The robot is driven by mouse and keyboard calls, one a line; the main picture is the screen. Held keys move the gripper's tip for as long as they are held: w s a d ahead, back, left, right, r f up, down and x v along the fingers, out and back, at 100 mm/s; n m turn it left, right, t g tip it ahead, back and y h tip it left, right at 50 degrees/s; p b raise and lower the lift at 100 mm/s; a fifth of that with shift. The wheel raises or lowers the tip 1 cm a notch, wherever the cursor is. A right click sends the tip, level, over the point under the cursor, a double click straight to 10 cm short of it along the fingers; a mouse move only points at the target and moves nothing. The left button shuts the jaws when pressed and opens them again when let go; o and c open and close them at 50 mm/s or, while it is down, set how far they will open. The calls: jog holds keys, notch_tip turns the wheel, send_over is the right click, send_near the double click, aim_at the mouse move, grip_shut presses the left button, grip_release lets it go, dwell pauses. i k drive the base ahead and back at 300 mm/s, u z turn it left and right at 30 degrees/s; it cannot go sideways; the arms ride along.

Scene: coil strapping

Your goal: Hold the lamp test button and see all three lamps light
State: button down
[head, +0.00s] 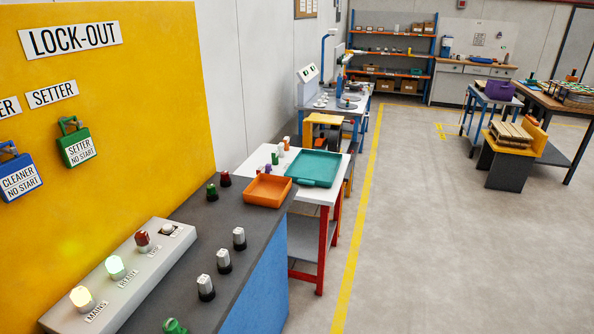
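A sloped grey lamp panel (125,278) lies on the dark bench top at the lower left. At the panel's far end is a small pale round button (168,229) with a label I cannot read clearly, which looks like the lamp test button. Nothing is seen touching it. My gripper is not in view.
The yellow lock-out board (120,120) rises behind the panel, with blue (18,172) and green (77,146) padlocks. Several small capped pieces (223,261) stand on the dark bench top (189,259). An orange tray (266,190) and teal tray (314,168) lie beyond.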

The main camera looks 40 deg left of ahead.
aim_at(168, 228)
jog(key=u, duration=0.3)
jog(key=i, duration=1.3)
jog(key=u, duration=1.7)
jog(key=i, duration=0.75)
jog(key=u, duration=0.85)
jog(key=i, duration=0.5)
jog(key=z, duration=0.1)
